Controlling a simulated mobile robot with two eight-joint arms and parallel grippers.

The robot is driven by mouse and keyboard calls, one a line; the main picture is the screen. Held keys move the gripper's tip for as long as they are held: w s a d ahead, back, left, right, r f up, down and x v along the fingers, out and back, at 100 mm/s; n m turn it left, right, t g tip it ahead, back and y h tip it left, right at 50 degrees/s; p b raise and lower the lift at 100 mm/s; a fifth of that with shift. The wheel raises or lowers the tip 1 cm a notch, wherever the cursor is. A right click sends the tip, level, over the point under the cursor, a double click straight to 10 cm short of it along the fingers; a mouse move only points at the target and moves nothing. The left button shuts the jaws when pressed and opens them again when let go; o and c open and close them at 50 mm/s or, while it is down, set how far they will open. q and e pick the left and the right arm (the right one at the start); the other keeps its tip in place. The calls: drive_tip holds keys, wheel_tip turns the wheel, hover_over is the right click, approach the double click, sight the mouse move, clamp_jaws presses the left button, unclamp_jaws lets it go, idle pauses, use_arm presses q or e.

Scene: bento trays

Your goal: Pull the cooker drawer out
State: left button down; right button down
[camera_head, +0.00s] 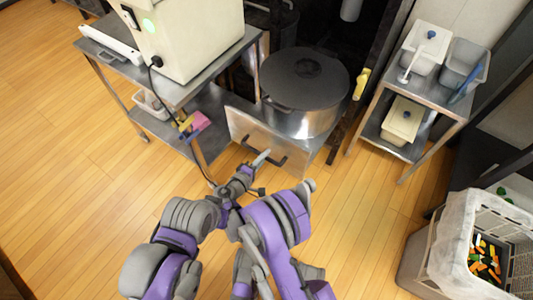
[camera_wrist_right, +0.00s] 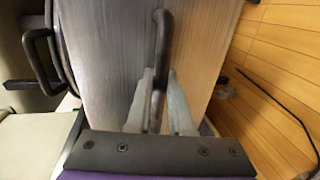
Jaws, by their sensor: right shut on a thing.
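The cooker drawer (camera_head: 240,124) is a metal platform with a flat front panel and a dark bar handle (camera_head: 278,161). It carries a large lidded pot (camera_head: 300,118) and stands out in front of a dark recess. In the wrist view the drawer front (camera_wrist_right: 110,50) fills the middle, with the handle (camera_wrist_right: 162,30) running up from between the fingers. My right gripper (camera_head: 262,158) is at the handle, and its fingers (camera_wrist_right: 161,82) are shut around the bar. My left gripper cannot be made out in the head view.
A steel table (camera_head: 205,82) with a cream machine (camera_head: 195,35) stands left of the drawer. A steel rack (camera_head: 440,100) with containers stands to the right. A lined crate (camera_head: 430,250) with food pieces is at the lower right. The wooden floor in front is mostly clear.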

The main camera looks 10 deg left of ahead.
drive_tip(key=c, duration=0.8)
unclamp_jaws()
use_arm(q)
drive_tip(key=shift+s, duration=0.1)
